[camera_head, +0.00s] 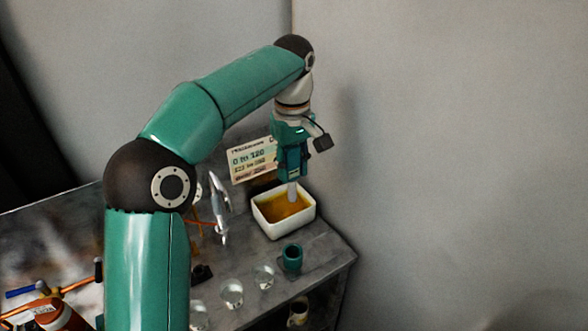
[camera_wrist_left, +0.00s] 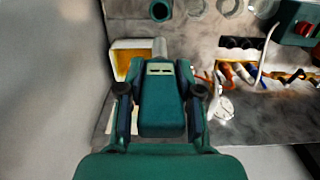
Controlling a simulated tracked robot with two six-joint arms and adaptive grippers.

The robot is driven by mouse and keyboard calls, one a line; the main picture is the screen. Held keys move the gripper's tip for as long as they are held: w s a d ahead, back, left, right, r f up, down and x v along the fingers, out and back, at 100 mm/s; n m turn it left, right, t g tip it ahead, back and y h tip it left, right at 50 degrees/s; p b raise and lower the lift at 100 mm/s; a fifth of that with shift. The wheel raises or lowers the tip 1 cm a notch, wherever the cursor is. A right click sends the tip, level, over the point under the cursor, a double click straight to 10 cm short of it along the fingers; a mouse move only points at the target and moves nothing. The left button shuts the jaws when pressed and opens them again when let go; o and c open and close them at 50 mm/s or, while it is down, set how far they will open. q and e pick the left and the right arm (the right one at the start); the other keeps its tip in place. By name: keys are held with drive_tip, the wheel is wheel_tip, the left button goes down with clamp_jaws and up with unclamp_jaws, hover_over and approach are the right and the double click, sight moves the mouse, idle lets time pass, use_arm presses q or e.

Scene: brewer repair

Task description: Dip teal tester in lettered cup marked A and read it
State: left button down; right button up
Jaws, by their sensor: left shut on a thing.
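My left gripper (camera_head: 292,165) points down and is shut on the teal tester (camera_wrist_left: 161,100), seen between the fingers in the left wrist view. The tester's pale tip (camera_head: 292,192) shows over or in a white rectangular dish of amber liquid (camera_head: 270,226); I cannot tell whether it touches the liquid. Several clear cups, such as one (camera_head: 232,293) and another (camera_head: 263,277), stand near the table's front edge. No letter on them is legible, so I cannot tell which is A. My right gripper is not in view.
A teal holder (camera_head: 292,258) stands right of the clear cups, near the table corner. A card reading "0 to 120" (camera_head: 252,160) stands behind the dish. Tools and cables (camera_wrist_left: 240,75) lie at the right in the wrist view. Walls close in behind.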

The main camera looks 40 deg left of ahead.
sight(293, 179)
use_arm(q)
drive_tip(key=shift+r+p, duration=0.35)
drive_tip(key=shift+r, duration=1.35)
